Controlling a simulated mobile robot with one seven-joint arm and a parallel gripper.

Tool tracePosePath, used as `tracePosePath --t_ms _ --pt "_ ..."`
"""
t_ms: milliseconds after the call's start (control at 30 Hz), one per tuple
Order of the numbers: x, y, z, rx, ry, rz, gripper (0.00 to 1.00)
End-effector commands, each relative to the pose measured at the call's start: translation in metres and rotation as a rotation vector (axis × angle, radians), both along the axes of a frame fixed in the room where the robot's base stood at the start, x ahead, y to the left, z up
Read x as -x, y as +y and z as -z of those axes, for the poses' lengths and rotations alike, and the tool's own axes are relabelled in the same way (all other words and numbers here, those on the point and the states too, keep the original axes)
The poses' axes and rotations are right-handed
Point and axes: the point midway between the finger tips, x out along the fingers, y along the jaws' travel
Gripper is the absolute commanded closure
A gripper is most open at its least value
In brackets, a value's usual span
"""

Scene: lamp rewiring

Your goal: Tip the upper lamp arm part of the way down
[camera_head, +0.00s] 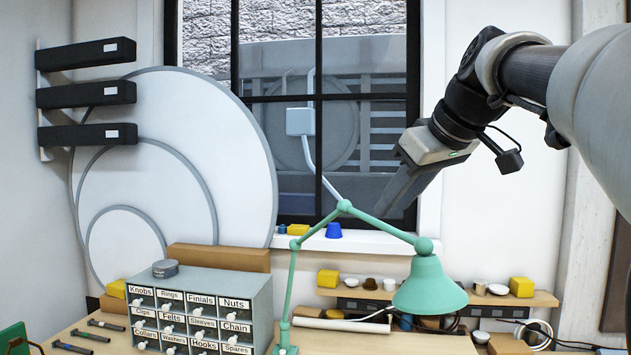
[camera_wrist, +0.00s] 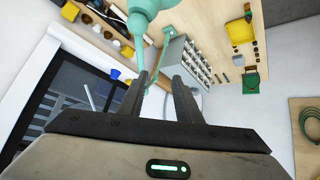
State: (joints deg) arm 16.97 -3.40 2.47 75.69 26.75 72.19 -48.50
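The green desk lamp stands on the bench, with its lower arm (camera_head: 292,285) rising to an elbow joint (camera_head: 344,206). Its upper arm (camera_head: 398,233) slopes down to the right to the shade (camera_head: 430,288), which hangs open side down. My gripper (camera_head: 384,212) comes in from the upper right, its fingertips close to the upper arm near mid-length. In the wrist view my gripper (camera_wrist: 160,76) has a clear gap between its fingers. The shade (camera_wrist: 145,8) is at the top there, and the left fingertip partly covers the lamp arm. I cannot tell whether they touch.
A labelled drawer cabinet (camera_head: 200,308) stands left of the lamp. A low shelf (camera_head: 345,292) with small cups and yellow blocks lies behind the shade. The window (camera_head: 340,110) and its sill are behind. The air above the cabinet is clear.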

Motion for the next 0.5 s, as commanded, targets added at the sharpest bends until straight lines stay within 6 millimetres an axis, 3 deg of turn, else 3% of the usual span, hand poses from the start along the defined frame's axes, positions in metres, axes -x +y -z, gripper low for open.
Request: tracePosePath --t_ms 33,200,333,500 --pt "-0.007 -0.010 -0.028 0.012 -0.018 -0.015 0.69" --pt "-0.016 -0.022 -0.053 0.037 -0.049 -0.054 0.69" --pt "-0.023 -0.020 -0.046 0.040 -0.052 -0.063 0.69" --pt "-0.043 -0.010 -0.024 0.038 -0.050 -0.062 0.69"
